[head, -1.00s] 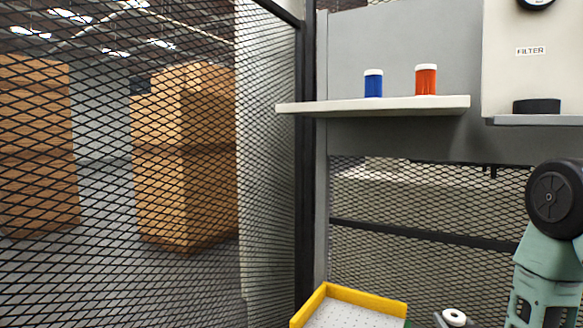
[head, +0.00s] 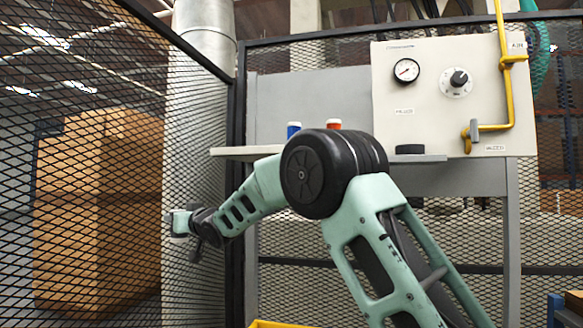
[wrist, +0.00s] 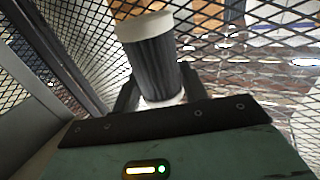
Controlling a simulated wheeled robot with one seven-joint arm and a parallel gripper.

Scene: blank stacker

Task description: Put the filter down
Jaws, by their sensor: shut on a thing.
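The filter (wrist: 152,62) is a dark grey ribbed cylinder with a cream top cap and a pale lower end in the wrist view. My gripper (wrist: 160,92) is shut on it, with one dark finger on each side of its lower part. The filter stands a little tilted in the picture, with mesh fence behind it. In the head view my arm reaches left in front of the fence, and the filter cannot be made out there.
A white shelf (head: 232,151) holds a blue canister (head: 293,130) and an orange canister (head: 333,124), partly hidden by my arm. A white panel (head: 430,100) with a gauge and a knob has a black disc (head: 410,149) on its ledge. A yellow tray edge (head: 275,324) shows at the bottom.

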